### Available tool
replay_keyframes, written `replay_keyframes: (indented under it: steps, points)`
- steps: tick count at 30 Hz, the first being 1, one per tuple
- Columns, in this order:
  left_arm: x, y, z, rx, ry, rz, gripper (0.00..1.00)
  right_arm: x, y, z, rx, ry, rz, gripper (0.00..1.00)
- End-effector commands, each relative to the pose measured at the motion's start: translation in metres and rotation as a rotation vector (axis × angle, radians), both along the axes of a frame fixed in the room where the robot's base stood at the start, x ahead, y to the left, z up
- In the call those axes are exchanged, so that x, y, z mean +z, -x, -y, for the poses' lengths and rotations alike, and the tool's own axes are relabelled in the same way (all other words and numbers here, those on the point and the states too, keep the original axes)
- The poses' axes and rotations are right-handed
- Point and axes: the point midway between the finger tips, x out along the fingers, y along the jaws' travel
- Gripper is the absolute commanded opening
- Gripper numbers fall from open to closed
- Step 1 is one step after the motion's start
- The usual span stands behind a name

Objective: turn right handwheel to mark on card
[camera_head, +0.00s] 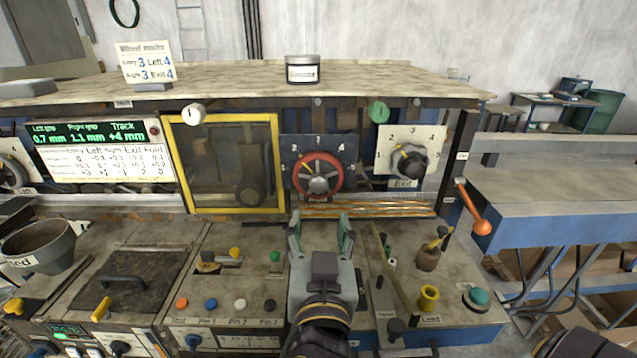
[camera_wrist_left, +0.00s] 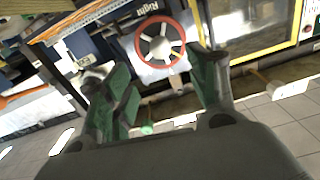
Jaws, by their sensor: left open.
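The right handwheel (camera_head: 318,177) is a red-rimmed wheel with a grey hub on a dark panel marked 2, 3 and 4. A yellowish pointer shows toward its upper left; its exact reading is too small to tell. The card (camera_head: 147,62) stands on the machine's top at the left and reads Entry 3, Left 4, Right 3, Exit 4. My left gripper (camera_head: 320,226) is open and empty, just below and in front of the handwheel, apart from it. In the left wrist view the handwheel (camera_wrist_left: 160,42) shows beyond the green-padded fingers (camera_wrist_left: 162,85), with an upside-down "Right" label above it.
The Exit handwheel (camera_head: 409,162), grey and black, is to the right. A yellow-framed window (camera_head: 226,165) is to the left. An orange-knobbed lever (camera_head: 481,226) sticks out at the right.

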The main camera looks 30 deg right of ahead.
Motion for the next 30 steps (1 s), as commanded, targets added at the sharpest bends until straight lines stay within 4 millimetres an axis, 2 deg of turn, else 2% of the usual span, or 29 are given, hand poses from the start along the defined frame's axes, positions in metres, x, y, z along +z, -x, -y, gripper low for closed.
replay_keyframes:
  steps: [17, 23, 30]
  points:
    - [0.001, -0.004, 0.002, 0.0, -0.001, 0.003, 0.58, 0.001, 0.006, -0.005, 0.0, -0.006, -0.007, 0.4]
    - [0.002, -0.018, 0.009, 0.001, -0.001, 0.004, 0.58, 0.006, 0.004, -0.005, -0.001, -0.005, -0.005, 0.4]
    - [0.002, -0.044, 0.022, 0.001, -0.002, 0.005, 0.58, 0.013, 0.003, -0.005, -0.001, -0.004, -0.004, 0.4]
